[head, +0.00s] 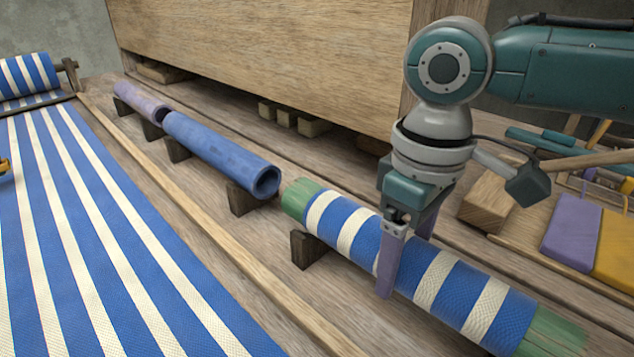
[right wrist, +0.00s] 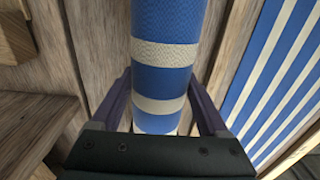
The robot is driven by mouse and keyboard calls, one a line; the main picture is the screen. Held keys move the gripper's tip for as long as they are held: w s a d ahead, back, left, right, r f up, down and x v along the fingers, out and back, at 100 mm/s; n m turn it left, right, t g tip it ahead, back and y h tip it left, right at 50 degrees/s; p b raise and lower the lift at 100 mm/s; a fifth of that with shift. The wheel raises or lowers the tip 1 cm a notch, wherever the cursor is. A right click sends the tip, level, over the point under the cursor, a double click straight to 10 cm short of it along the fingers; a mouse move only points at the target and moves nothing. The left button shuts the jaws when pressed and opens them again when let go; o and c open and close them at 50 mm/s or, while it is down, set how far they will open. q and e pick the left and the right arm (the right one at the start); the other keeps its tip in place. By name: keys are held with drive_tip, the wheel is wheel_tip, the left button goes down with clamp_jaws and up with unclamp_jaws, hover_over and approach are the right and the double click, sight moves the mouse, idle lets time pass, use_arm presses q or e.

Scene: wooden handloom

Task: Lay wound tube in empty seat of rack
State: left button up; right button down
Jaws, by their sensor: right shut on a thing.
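The wound tube (head: 437,281) is a green tube wrapped in blue and cream striped cloth, with green ends showing. My right gripper (head: 405,262) has its purple fingers on both sides of it near the middle and is shut on it. The right wrist view also shows the wound tube (right wrist: 165,55) between the fingers. The tube's far end is at a dark rack support (head: 303,250); I cannot tell whether it touches. The near support is hidden. A blue tube (head: 215,150) and a purple tube (head: 140,97) lie in line on farther supports. My left gripper is not in view.
Striped cloth (head: 70,230) stretches along the left beside a wooden rail (head: 200,215). A large wooden panel (head: 265,55) stands behind the rack. Wooden blocks (head: 487,200) and purple and yellow pieces (head: 571,233) lie at the right. A small yellow thing (head: 5,167) shows at the left edge.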

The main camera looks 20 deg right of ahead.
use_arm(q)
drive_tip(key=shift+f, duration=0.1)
use_arm(e)
drive_tip(key=shift+f, duration=0.35)
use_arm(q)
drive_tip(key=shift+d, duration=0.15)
use_arm(e)
unclamp_jaws()
use_arm(q)
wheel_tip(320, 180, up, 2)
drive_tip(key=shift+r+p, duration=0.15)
drive_tip(key=shift+p, duration=0.95)
use_arm(e)
wheel_tip(320, 180, up, 10)
